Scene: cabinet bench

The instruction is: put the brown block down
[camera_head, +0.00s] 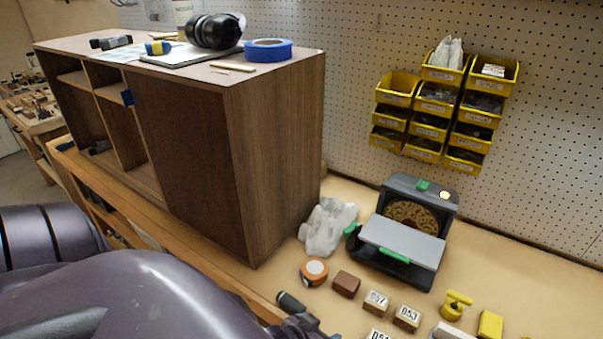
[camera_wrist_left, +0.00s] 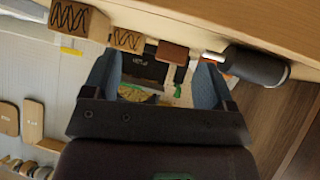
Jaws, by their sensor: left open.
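The brown block (camera_head: 346,283) lies on the bench in the head view, between the orange-and-white tape measure (camera_head: 314,271) and the lettered wooden blocks (camera_head: 376,301). In the left wrist view the brown block (camera_wrist_left: 172,52) shows between the two fingertips of my left gripper (camera_wrist_left: 157,62). The gripper is open, with a gap on both sides of the block. I cannot tell how far the block is from the fingers. In the head view my left arm fills the lower left and no fingers show clearly. My right gripper is not in view.
A dark-handled tool (camera_head: 296,308) lies near the block at the bench's front edge; it also shows in the wrist view (camera_wrist_left: 258,66). A tall brown cabinet (camera_head: 275,150) stands to the left. A grey machine (camera_head: 400,240) and a crumpled bag (camera_head: 327,225) stand behind.

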